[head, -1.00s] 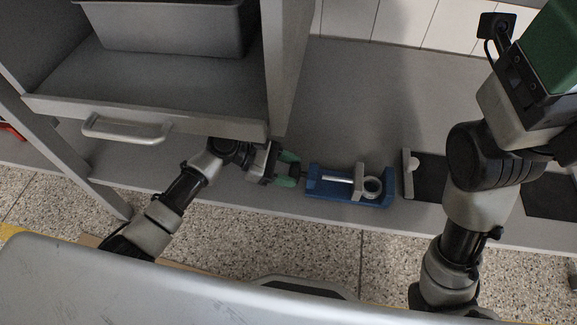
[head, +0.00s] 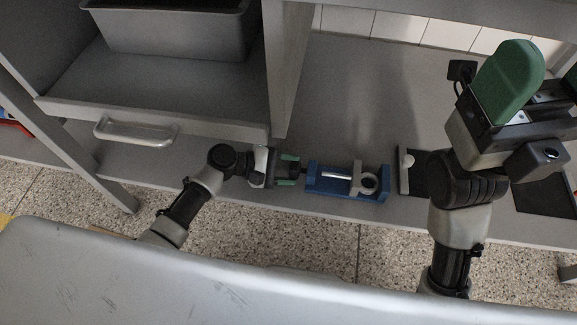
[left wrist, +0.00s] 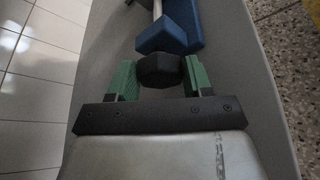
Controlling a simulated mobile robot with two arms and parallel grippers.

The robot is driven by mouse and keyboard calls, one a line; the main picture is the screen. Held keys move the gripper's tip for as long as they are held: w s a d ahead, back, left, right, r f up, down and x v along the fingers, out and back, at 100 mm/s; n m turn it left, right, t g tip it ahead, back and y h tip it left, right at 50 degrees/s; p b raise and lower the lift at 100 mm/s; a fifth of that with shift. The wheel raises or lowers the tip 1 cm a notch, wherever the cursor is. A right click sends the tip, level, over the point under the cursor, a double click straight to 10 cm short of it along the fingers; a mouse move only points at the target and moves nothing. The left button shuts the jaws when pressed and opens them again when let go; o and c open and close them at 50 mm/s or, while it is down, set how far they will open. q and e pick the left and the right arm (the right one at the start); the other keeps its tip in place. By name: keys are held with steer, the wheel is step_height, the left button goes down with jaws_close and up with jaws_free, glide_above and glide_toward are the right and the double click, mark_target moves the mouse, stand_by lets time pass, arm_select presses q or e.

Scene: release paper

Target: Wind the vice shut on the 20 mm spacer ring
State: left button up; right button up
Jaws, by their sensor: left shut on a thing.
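The blue vice (head: 330,190) lies on the grey shelf, with a bright rod along it and a light grey sliding jaw (head: 356,178). My left gripper (head: 290,171) is shut on the black knob (left wrist: 160,70) at the vice's left end. The left wrist view shows its green fingers on either side of the knob, with the blue end block (left wrist: 165,38) just beyond. My right gripper (head: 548,85) is raised at the upper right, its green fingers apart, one cut by the frame.
A small light plate with a round knob (head: 404,170) stands right of the vice beside a dark mat. A drawer with a pale handle (head: 135,131) and a grey bin (head: 180,35) are at the left. The shelf behind the vice is clear.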

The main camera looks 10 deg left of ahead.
stand_by(0.4)
arm_select(q)
steer(key=o, duration=0.9)
steer(key=shift+f, duration=0.1)
steer(key=shift+n+g, duration=0.6)
steer(key=shift+n, duration=0.1)
steer(key=shift+w+n+g+y+b, duration=0.2)
steer(key=shift+n+g+y+b, duration=0.1)
steer(key=shift+n+b, duration=0.5)
steer(key=n+g+b, duration=0.1)
steer(key=n+b, duration=0.1)
steer(key=b, duration=0.1)
steer(key=shift+w+f+g+b, duration=0.1)
steer(key=shift+w+g+b, duration=0.05)
steer(key=shift+g+b, duration=0.25)
steer(key=shift+a+r+p, duration=0.75)
steer(key=shift+a+p, duration=0.05)
steer(key=shift+p, duration=0.35)
steer(key=p+v, duration=0.3)
steer(key=v, duration=0.5)
steer(key=shift+p, duration=0.4)
steer(key=shift+a+r, duration=0.1)
steer(key=shift+a, duration=0.4)
